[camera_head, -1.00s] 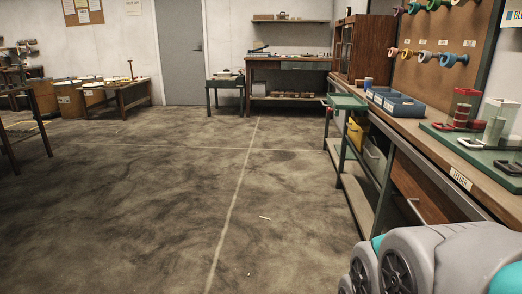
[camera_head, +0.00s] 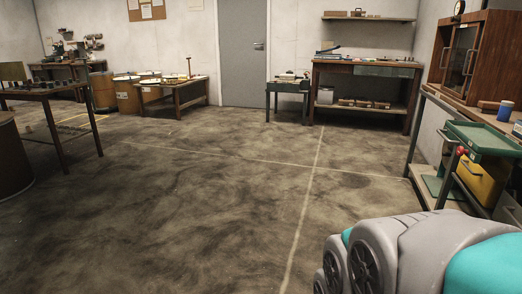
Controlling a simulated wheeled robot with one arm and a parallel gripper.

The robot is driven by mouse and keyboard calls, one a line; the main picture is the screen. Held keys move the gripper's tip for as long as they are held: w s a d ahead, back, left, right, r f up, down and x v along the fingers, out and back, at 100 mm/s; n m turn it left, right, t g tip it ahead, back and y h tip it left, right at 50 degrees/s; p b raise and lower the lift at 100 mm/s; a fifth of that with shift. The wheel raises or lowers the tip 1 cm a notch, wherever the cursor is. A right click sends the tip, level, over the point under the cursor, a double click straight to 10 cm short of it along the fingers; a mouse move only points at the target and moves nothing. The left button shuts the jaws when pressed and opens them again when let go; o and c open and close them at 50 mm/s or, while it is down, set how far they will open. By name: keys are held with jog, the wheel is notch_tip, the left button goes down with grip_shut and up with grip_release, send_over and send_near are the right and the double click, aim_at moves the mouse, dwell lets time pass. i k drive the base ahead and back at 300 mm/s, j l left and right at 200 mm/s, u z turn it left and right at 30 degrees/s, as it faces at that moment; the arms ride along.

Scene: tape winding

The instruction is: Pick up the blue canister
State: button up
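A small blue cylinder (camera_head: 505,111), which looks like the blue canister, stands upright on the wooden bench top at the right edge, in front of the brown cabinet. My gripper is not in view. Part of my grey and teal arm fills the lower right corner, well short of the cylinder and apart from it.
A green-topped cart (camera_head: 484,138) with a yellow container (camera_head: 478,183) stands against the right bench, below the cylinder. A brown cabinet (camera_head: 472,58) stands behind it. Tables line the back wall (camera_head: 367,70) and the left (camera_head: 45,90). The middle floor (camera_head: 200,190) is clear.

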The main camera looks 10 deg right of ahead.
aim_at(505, 112)
jog(key=i+z, duration=0.35)
jog(key=i+j+z, duration=0.2)
jog(key=i+z, duration=0.15)
jog(key=i+j+z, duration=0.35)
jog(key=l, duration=0.1)
